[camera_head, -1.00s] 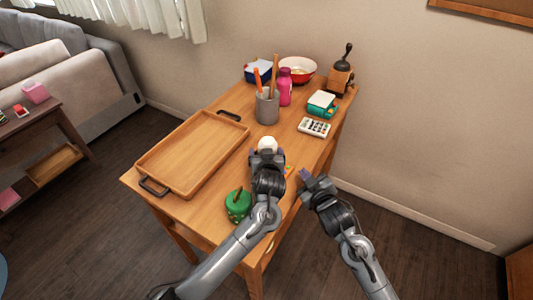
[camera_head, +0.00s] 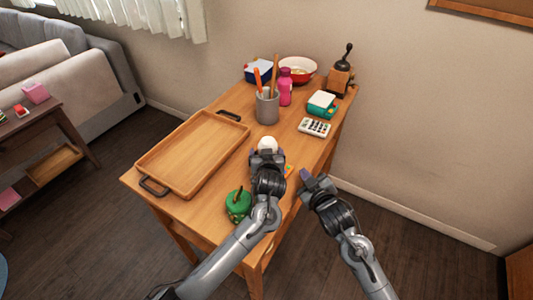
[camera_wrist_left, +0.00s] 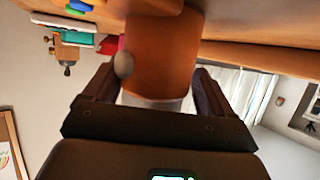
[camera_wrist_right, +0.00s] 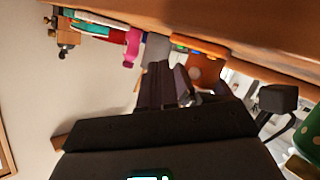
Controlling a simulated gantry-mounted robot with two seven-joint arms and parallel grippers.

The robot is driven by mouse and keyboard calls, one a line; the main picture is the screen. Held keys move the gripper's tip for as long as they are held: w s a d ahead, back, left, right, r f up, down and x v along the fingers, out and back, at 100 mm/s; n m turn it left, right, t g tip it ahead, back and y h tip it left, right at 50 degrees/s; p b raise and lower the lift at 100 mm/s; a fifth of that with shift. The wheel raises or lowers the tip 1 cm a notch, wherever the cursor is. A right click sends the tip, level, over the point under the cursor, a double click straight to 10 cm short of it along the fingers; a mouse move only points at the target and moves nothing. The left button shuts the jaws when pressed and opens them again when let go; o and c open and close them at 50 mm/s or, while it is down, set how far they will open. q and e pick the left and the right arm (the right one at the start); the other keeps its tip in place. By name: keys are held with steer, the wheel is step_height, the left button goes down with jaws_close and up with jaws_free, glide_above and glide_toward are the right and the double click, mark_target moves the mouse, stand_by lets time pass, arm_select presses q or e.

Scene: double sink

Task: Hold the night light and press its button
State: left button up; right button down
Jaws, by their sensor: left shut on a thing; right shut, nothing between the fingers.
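The night light stands on the wooden table, its white top (camera_head: 267,143) showing just beyond my left gripper (camera_head: 267,156) in the head view. In the left wrist view my left gripper's fingers lie on both sides of the night light's orange-brown body (camera_wrist_left: 162,55). A small grey-brown round button (camera_wrist_left: 123,65) shows on its side. My left gripper is shut on the night light. My right gripper (camera_head: 304,174) is shut and empty, to the right of the light and apart from it. In the right wrist view its closed fingers (camera_wrist_right: 168,82) partly hide the orange body (camera_wrist_right: 208,68).
A wooden tray (camera_head: 150,158) lies left of the light. A green jar (camera_head: 238,205) stands near my left forearm. A grey pen cup (camera_head: 267,108), pink bottle (camera_head: 285,88) and calculator (camera_head: 314,127) stand beyond. Right of the table is open floor.

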mark_target(287, 176)
steer(key=shift+d, duration=0.1)
stand_by(0.6)
steer(key=shift+s+d, duration=1)
steer(key=shift+d, duration=0.15)
steer(key=shift+w+a, duration=0.1)
steer(key=shift+a, duration=0.05)
steer(key=shift+w+a, duration=0.75)
steer(key=shift+a, duration=0.45)
steer(key=shift+w+a, duration=0.75)
steer(key=shift+a, duration=0.5)
steer(key=shift+w+a, duration=0.75)
steer(key=shift+a, duration=0.45)
steer(key=shift+w+a, duration=0.15)
steer(key=shift+a, duration=0.05)
